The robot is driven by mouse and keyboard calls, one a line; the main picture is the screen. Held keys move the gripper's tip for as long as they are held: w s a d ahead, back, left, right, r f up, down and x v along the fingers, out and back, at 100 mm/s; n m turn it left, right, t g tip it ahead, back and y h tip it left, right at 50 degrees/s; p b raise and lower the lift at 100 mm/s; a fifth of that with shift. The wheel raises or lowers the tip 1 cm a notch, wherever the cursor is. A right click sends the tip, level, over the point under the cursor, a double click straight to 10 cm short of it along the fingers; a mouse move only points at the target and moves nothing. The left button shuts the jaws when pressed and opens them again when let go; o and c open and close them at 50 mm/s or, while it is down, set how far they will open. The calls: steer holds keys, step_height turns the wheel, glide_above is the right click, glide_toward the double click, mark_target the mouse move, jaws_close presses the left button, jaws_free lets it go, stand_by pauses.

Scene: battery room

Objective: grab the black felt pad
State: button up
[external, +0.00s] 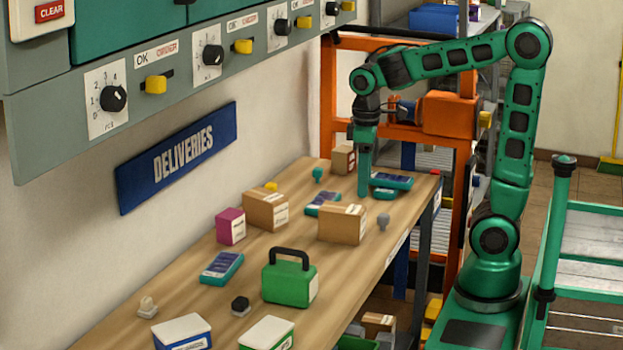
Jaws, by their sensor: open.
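I cannot make out a thing that is clearly a black felt pad. A small black block-like object (240,306) sits on the wooden table (215,320) near its front, left of the green case; whether it is felt I cannot tell. My gripper (364,192) points down over the far part of the table, well away from that block. It is beside a teal handheld device (391,181) and behind a cardboard box (342,224). I see its fingers edge-on, open, with nothing visible between them.
A green case with a black handle (290,283), white-lidded tubs (182,332), a magenta box (230,226), more cardboard boxes (265,210) and teal devices (221,268) crowd the table. A control panel (190,60) overhangs the left side. An orange frame (328,95) stands behind.

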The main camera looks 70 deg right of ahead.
steer(key=w+a+r+n, duration=0.1)
steer(key=w+a+n, duration=0.4)
steer(key=w+a, duration=0.45)
steer(key=n, duration=1)
glide_above(240, 300)
steer(key=f, duration=0.9)
steer(key=shift+s+a+f, duration=0.1)
steer(key=shift+s+f, duration=0.1)
steer(key=shift+s, duration=0.05)
steer(key=shift+w+f, duration=0.15)
steer(key=shift+f, duration=1.2)
steer(key=shift+w+f, duration=0.15)
steer(key=shift+f, duration=1.15)
steer(key=c, duration=1.1)
